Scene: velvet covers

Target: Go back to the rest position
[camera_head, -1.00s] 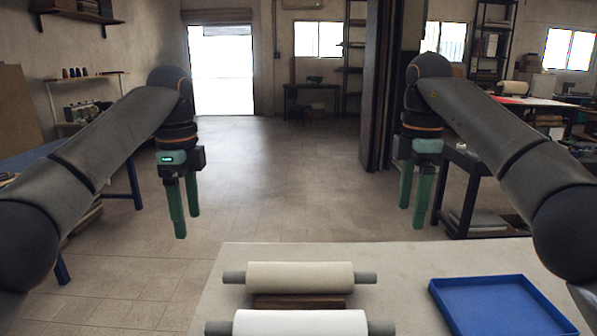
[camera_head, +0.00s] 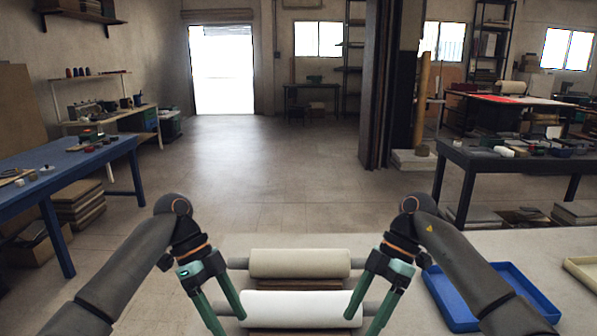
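Two rolls lie across the pale table in front of me. The far roll (camera_head: 300,263) is cream with grey rod ends and rests on a brown wooden support. The near roll (camera_head: 300,309) is white, also over a wooden support. My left gripper (camera_head: 232,326) is lowered by the left end of the white roll, its two green fingers spread apart and empty. My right gripper (camera_head: 364,318) is by the right end of the white roll, its green fingers also apart and empty. Its lower fingertips run near the bottom of the view.
A blue tray (camera_head: 528,283) sits on the table at right, partly behind my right arm. A cream tray (camera_head: 582,268) is at the far right edge. A blue workbench (camera_head: 85,165) stands at left and a dark bench (camera_head: 510,165) at right. The floor between is clear.

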